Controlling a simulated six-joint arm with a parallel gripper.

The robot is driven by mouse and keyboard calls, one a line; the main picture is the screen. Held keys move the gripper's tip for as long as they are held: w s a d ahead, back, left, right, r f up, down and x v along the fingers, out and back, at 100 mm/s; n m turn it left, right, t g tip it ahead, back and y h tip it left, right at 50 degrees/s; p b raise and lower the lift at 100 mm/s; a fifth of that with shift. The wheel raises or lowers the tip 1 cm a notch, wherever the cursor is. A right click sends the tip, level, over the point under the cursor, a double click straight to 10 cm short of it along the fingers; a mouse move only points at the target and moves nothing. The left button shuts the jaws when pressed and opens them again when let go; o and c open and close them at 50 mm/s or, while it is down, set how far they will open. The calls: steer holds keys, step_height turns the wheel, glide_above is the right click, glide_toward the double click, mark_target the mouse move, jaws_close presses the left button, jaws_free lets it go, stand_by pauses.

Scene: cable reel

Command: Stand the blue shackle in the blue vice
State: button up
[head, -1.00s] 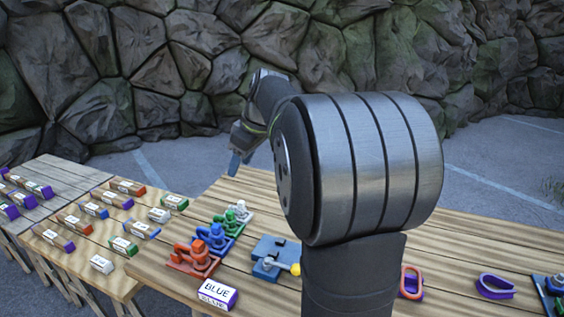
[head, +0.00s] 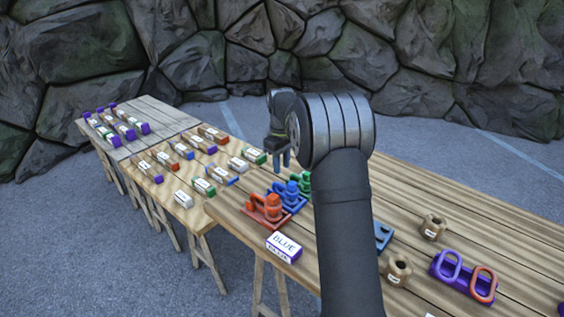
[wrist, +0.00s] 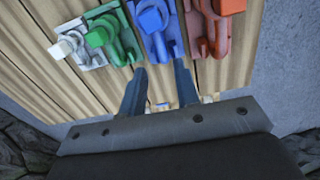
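The blue vice (head: 290,194) stands in a row of coloured vices on the wooden bench. It also shows at the top of the wrist view (wrist: 155,28), between the green and red ones. My gripper (head: 281,163) is above and beyond this row in the head view. In the wrist view my gripper (wrist: 159,68) has its two fingers apart, with nothing held between them, pointing toward the blue vice. I cannot make out a separate blue shackle. A blue plate (head: 383,236) is mostly hidden behind my arm.
The orange-red vice (head: 266,209) and green vice (head: 305,183) flank the blue one. A BLUE label block (head: 284,246) is at the front edge. Purple and orange loops stand on a purple base (head: 455,284) at right.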

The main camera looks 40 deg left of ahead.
mark_target(282, 184)
steer(key=shift+f, duration=3.85)
jaws_close()
steer(key=shift+r, duration=0.1)
steer(key=shift+r, duration=2.5)
